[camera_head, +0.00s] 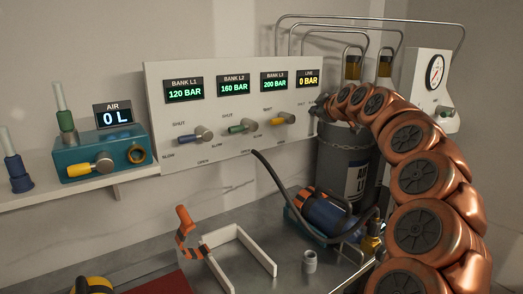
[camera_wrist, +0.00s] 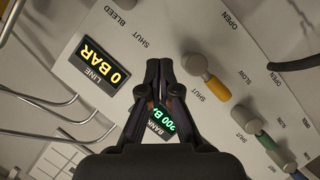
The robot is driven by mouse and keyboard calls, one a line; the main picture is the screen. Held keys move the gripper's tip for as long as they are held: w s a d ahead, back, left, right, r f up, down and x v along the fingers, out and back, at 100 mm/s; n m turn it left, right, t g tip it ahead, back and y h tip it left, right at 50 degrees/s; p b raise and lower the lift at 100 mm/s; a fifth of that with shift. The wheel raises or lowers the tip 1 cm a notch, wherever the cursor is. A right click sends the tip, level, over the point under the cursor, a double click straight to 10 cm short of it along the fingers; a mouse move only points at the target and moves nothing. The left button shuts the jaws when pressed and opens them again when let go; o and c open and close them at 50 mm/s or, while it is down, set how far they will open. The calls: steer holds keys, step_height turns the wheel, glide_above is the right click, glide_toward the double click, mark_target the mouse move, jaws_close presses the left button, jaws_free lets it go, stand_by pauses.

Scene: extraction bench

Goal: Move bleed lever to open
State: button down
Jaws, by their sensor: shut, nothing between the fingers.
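The white panel (camera_head: 225,85) carries the labels "BLEED" and "SHUT", which show in the wrist view near its top edge. A dark piece at that edge beside "BLEED" is too cut off to identify as the bleed lever. The line display (camera_wrist: 91,76) reads 0 BAR, to the left of my fingers.
The yellow bank lever (camera_wrist: 216,88) is right of my fingers; the green bank lever (camera_wrist: 251,121) is farther right. Metal pipes (camera_wrist: 35,103) run along the left. A blue pump (camera_head: 328,213) sits on the bench.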

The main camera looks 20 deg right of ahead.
steer(key=s+a+f+g+y, duration=0.2)
steer(key=s+a+f, duration=0.1)
steer(key=a, duration=0.8)
steer(key=s+a+f+g+y, duration=0.2)
steer(key=s+a, duration=0.3)
steer(key=a, duration=0.5)
steer(key=shift+s+a+f+y, duration=0.3)
steer(key=shift+s+a+f, duration=0.1)
steer(key=shift+f, duration=0.05)
steer(key=shift+a, duration=0.1)
steer(key=s+a+f+g+p, duration=0.3)
steer(key=s+a+f, duration=0.1)
steer(key=s+a, duration=0.45)
steer(key=s+f+m+g+h+p, duration=0.1)
steer(key=s+f+m+g, duration=0.3)
steer(key=s, duration=1.3)
steer(key=s+f+m+g+h+p, duration=0.2)
steer(key=s+f, duration=0.6)
steer(key=s, duration=0.9)
steer(key=m+g+p, duration=0.2)
steer(key=g, duration=0.1)
steer(key=shift+s+d+f+m, duration=0.3)
steer(key=shift+s+d+f, duration=0.05)
steer(key=shift+d+f, duration=0.05)
